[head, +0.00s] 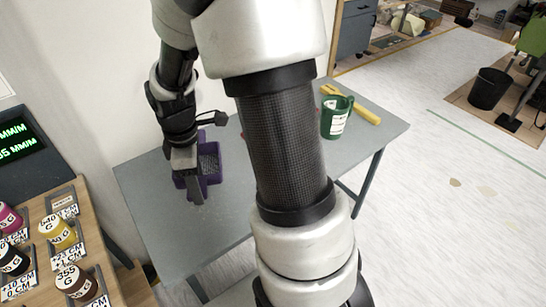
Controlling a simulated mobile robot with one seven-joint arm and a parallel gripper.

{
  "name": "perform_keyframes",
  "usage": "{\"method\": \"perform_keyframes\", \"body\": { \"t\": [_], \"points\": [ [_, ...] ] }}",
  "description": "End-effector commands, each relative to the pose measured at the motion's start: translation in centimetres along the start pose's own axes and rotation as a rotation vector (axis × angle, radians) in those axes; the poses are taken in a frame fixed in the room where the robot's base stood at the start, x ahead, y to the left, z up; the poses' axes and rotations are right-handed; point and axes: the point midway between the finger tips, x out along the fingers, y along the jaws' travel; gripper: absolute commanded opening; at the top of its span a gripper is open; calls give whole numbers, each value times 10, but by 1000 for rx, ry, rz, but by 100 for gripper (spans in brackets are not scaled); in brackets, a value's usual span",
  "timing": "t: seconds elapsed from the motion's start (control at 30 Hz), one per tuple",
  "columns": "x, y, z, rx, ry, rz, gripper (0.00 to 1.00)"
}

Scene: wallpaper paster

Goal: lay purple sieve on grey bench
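The purple sieve (212,164) is at the left part of the grey bench (227,212), seen as a purple frame with a dark mesh. My gripper (192,188) points down at the sieve and covers its left and middle part. The fingers overlap the sieve in this view. I cannot tell whether they are closed on its frame, or whether the sieve rests on the bench or hangs just above it.
A green mug-like container (336,118) with a white label and a yellow bar (352,104) are at the bench's far right. My arm hides the bench's middle. A wooden table (50,262) with several labelled pots stands at left. The bench's front left is clear.

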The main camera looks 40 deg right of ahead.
Motion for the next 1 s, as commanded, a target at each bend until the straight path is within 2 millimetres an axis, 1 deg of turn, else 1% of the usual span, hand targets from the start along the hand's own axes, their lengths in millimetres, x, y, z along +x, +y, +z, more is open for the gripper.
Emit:
{"method": "perform_keyframes", "body": {
  "t": [0.03, 0.1, 0.2, 0.3, 0.4, 0.47, 0.7, 0.93, 1.0],
  "points": [
    [18, -2, 2, -98, 0, 2, 27],
    [26, -5, 4, -230, 0, 2, 27],
    [32, -7, 7, -363, 0, 2, 27],
    [33, -8, 8, -436, 0, 3, 27],
    [34, -9, 8, -460, 0, 2, 27],
    [39, -9, 8, -462, 0, 0, 27],
    [83, -10, 8, -460, 0, -3, 27],
    [102, -9, 8, -459, 0, 0, 27],
    [111, -10, 8, -460, -1, -1, 27]
  ]
}}
